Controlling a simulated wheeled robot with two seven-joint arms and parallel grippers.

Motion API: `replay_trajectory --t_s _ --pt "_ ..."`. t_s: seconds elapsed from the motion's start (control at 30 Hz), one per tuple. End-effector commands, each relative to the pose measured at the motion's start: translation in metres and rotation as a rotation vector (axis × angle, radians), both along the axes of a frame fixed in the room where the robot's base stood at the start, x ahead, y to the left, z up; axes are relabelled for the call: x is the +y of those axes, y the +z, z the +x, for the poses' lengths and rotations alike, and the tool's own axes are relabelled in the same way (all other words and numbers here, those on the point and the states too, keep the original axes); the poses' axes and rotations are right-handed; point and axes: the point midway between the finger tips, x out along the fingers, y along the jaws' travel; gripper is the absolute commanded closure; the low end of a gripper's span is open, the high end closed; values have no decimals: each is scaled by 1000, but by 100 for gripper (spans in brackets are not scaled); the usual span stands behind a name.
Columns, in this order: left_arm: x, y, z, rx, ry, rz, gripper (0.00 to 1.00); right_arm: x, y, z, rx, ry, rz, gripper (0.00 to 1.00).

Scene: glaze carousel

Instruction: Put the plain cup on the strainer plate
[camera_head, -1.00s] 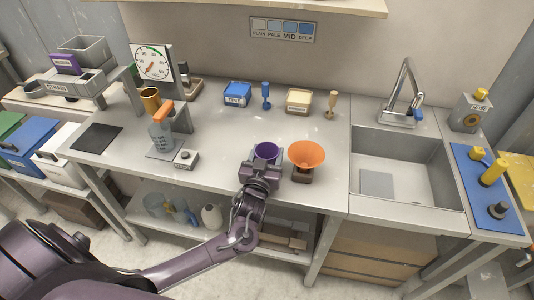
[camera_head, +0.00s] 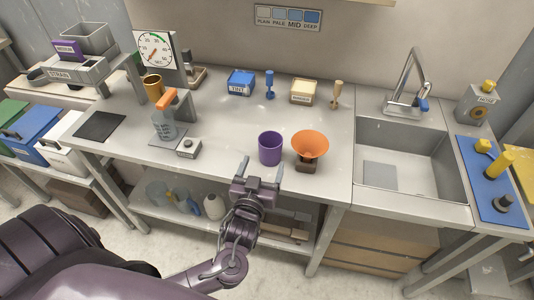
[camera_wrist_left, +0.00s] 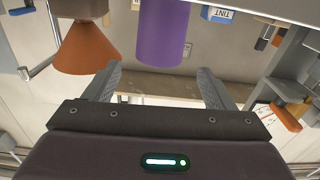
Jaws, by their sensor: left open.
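A purple cup (camera_head: 270,148) stands upright on the steel counter, left of the orange funnel. I cannot tell from markings which cup is the plain one. My left gripper (camera_head: 262,166) is open and empty at the counter's front edge, just in front of the purple cup and apart from it. In the left wrist view the purple cup (camera_wrist_left: 163,32) is beyond the open fingers (camera_wrist_left: 160,85). A grey stand labelled STRAIN (camera_head: 80,74) is at the back left; its plate surface is not clear. My right gripper is not seen.
The orange funnel (camera_head: 310,146) on its dark base is close right of the purple cup. The sink (camera_head: 410,165) is right. The counter's middle is mostly clear.

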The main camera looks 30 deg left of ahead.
Motion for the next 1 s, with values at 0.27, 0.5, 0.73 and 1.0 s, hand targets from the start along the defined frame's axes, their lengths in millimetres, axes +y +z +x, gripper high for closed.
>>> replay_trajectory --t_s 0.27,0.5,0.73,1.0 --pt "-5 8 -15 0 4 12 18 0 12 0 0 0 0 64" --pt "-2 4 8 7 -2 38 18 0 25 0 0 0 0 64" --pt "5 5 33 6 -1 40 18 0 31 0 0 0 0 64" --pt "16 5 69 8 -2 38 18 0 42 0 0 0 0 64"
